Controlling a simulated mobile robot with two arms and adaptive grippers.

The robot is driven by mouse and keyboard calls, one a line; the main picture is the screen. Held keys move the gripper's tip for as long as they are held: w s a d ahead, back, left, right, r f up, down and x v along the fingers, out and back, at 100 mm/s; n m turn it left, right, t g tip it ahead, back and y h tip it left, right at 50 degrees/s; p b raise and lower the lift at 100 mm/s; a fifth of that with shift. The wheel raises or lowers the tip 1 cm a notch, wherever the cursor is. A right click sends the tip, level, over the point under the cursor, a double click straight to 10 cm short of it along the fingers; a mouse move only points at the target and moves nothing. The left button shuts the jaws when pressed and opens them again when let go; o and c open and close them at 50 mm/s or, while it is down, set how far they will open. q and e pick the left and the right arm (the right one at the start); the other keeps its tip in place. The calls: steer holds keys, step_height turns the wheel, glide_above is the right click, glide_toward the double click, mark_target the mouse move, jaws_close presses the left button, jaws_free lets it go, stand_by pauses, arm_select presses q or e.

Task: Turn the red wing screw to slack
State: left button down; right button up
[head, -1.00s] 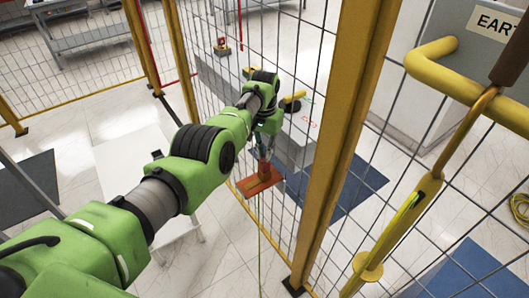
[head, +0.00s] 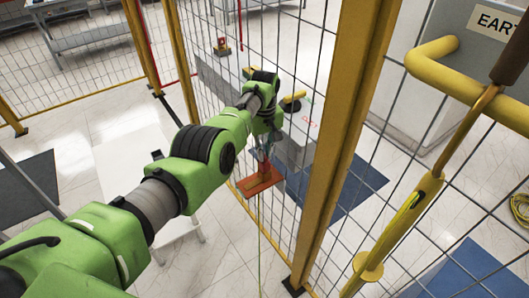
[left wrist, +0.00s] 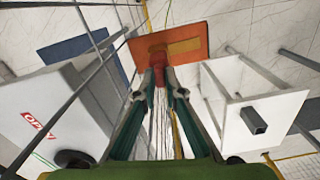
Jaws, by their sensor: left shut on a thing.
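The red wing screw (head: 264,168) stands on a flat orange plate (head: 262,184) by the mesh fence. My left gripper (head: 264,155) is above the plate, pointing down, with its fingers at the screw. In the left wrist view, the fingertips (left wrist: 158,72) are shut on the red wing screw (left wrist: 157,50), with the orange plate (left wrist: 185,43) just beyond. The fingers hide part of the screw, so its angle is hard to tell. My right gripper is in neither view.
A yellow fence post (head: 345,120) stands close right of my left arm, with wire mesh beside it. A yellow rod (head: 402,225) hangs at the right near a bent yellow bar (head: 432,65). A white table (head: 130,165) is left of my arm.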

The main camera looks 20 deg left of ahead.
mark_target(265, 155)
arm_select(q)
steer(key=shift+n, duration=0.8)
steer(key=c, duration=2.1)
jaws_free()
step_height(265, 155, up, 12)
